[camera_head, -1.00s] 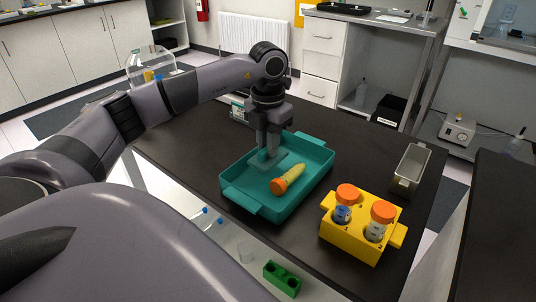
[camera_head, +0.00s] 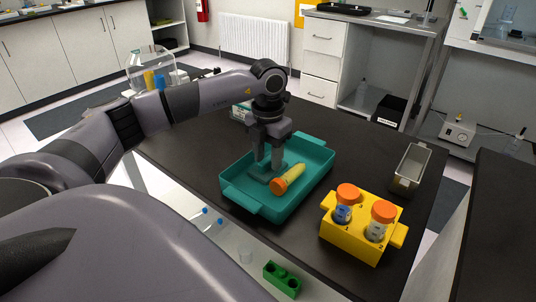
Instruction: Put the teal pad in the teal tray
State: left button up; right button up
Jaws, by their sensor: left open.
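The teal tray (camera_head: 243,202) stands on the dark bench near the middle of the view. My left gripper (camera_head: 268,169) points down inside it, with its fingers apart. A flat, dull grey-teal piece (camera_head: 260,176), which looks like the teal pad, shows at the fingertips, low in the tray. The fingers hide part of it, and I cannot tell whether they touch it. A yellowish tube with an orange cap (camera_head: 287,180) lies in the tray just right of the gripper. My right gripper is not in view.
A yellow rack (camera_head: 352,240) holding two orange-capped tubes stands right of the tray. A metal pan (camera_head: 411,168) is farther right. A green block (camera_head: 282,279) is at the front. Dark bench between tray and pan is clear.

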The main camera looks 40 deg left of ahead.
aim_at(268, 158)
pick_arm(q)
notch_tip(268, 158, up, 12)
jog(key=shift+r+p, duration=0.15)
jog(key=shift+p, duration=0.2)
dwell(0.5)
